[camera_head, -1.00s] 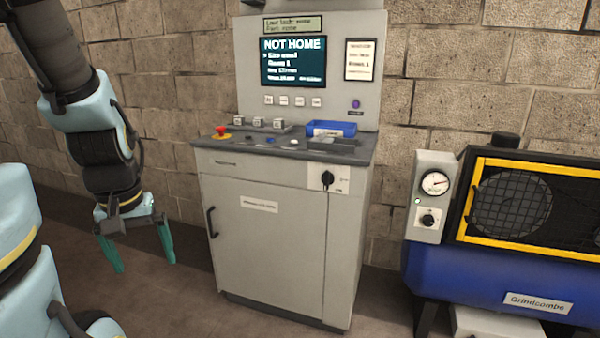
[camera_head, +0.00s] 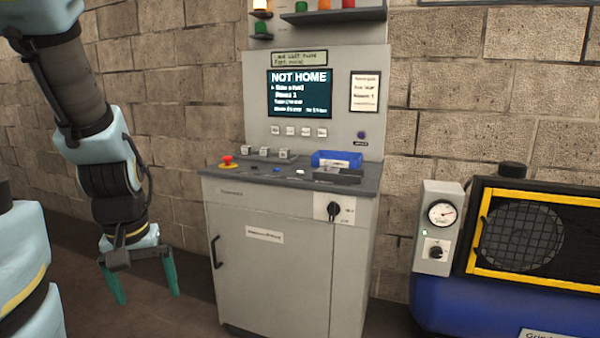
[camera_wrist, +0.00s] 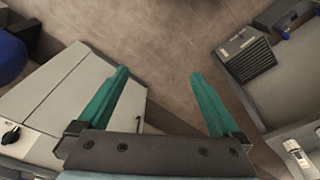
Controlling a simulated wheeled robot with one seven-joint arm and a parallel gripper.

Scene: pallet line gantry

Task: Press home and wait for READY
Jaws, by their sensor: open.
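The control cabinet (camera_head: 265,265) stands against the block wall, with a screen (camera_head: 300,93) that reads NOT HOME. A row of small buttons (camera_head: 298,131) sits under the screen. The sloped desk top (camera_head: 215,168) carries a red mushroom button (camera_head: 227,160), three small grey blocks, and a few small buttons including a blue one (camera_head: 277,171); their labels are too small to read. My gripper (camera_head: 146,290) hangs open and empty to the left of the cabinet, below desk height and apart from it. In the wrist view my open gripper (camera_wrist: 160,95) points at the bare floor, with the cabinet on the left.
A blue bin (camera_head: 337,159) sits at the right of the desk top. A black rotary switch (camera_head: 333,210) is on the cabinet front. A blue compressor (camera_head: 440,303) with a gauge (camera_head: 442,213) stands to the right. Coloured lamps sit on a shelf (camera_head: 335,15) above the panel.

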